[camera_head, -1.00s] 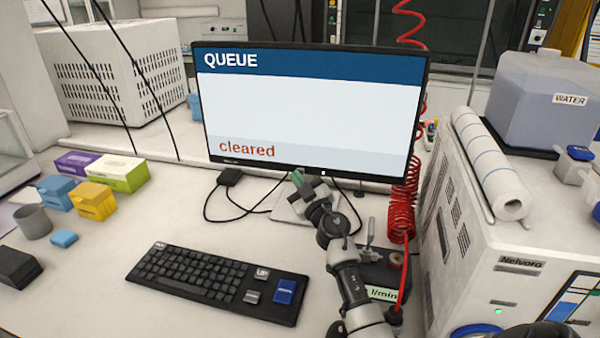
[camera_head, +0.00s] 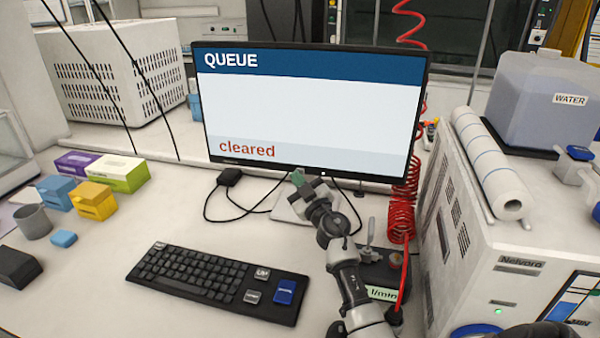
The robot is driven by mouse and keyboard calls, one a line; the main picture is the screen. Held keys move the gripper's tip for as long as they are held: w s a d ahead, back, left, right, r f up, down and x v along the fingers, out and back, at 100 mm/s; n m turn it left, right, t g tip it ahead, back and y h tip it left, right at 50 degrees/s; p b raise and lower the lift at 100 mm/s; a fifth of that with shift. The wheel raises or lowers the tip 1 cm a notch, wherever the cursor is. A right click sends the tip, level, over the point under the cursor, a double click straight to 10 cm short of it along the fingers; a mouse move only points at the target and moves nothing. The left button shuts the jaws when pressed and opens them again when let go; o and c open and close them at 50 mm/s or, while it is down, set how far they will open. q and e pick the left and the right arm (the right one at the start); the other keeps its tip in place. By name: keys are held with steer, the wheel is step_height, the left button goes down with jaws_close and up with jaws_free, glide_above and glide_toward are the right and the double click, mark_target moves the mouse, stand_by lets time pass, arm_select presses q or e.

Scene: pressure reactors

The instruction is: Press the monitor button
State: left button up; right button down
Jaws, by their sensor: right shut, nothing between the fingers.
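The monitor (camera_head: 308,110) stands upright on the bench, its screen lit with "QUEUE" at the top and "cleared" in red below. A small white dot, which looks like the monitor button (camera_head: 323,173), shows on its lower bezel right of centre. My right gripper (camera_head: 297,178) is shut and empty, just below the bezel and to the left of that dot. I cannot tell whether its tip touches the monitor. It hides part of the monitor's stand. My left gripper is not in view.
A black keyboard (camera_head: 200,278) lies in front of the monitor. A red coiled hose (camera_head: 402,215) and a dark box (camera_head: 385,270) stand close to the right of my arm. A white Nelvoro machine (camera_head: 500,265) fills the right. Small boxes (camera_head: 95,200) stand at left.

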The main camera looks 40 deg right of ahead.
steer(key=shift+w+d, duration=0.1)
steer(key=shift+w+d, duration=0.15)
steer(key=shift+d, duration=0.05)
steer(key=shift+w+d, duration=0.25)
stand_by(0.7)
stand_by(0.3)
steer(key=shift+s+a+p, duration=0.5)
steer(key=shift+s+a, duration=0.05)
steer(key=shift+a, duration=0.05)
steer(key=s+a+p, duration=0.1)
steer(key=a, duration=0.1)
steer(key=s+a+p, duration=0.1)
steer(key=s, duration=0.1)
steer(key=shift+s+a, duration=0.15)
steer(key=shift+a, duration=0.2)
